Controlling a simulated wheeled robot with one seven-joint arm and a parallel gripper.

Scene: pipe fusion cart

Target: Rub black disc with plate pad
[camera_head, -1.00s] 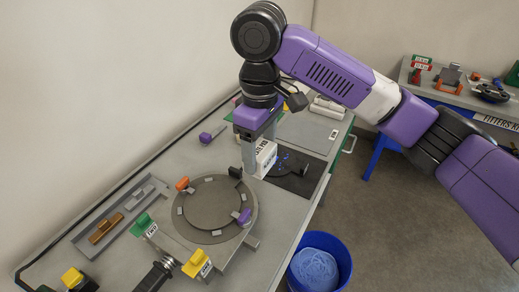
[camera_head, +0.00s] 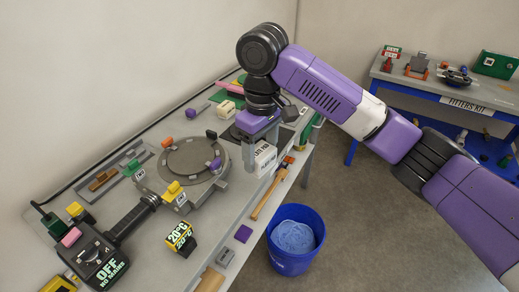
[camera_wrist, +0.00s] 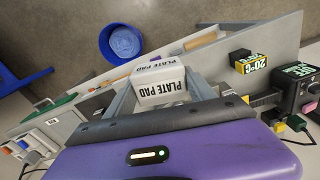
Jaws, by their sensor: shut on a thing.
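The black disc (camera_head: 195,158) is a dark grey round plate in a ring, lying flat on the cart top in the head view. Small clips sit around it, with orange, black and purple knobs at the rim. My gripper (camera_head: 262,160) points down to the right of the ring, shut on the white plate pad (camera_head: 266,154), a block lettered PLATE PAD. The pad is apart from the disc in the head view. In the wrist view the pad (camera_wrist: 160,86) sits between both fingers; I cannot make out the disc there.
A black handle box marked OFF (camera_head: 105,268) and a 20°C block (camera_head: 181,238) stand at the front left. A wooden-handled tool (camera_head: 272,190) lies along the front edge. A blue bucket (camera_head: 294,262) stands on the floor. A blue side bench (camera_head: 440,85) is at the right.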

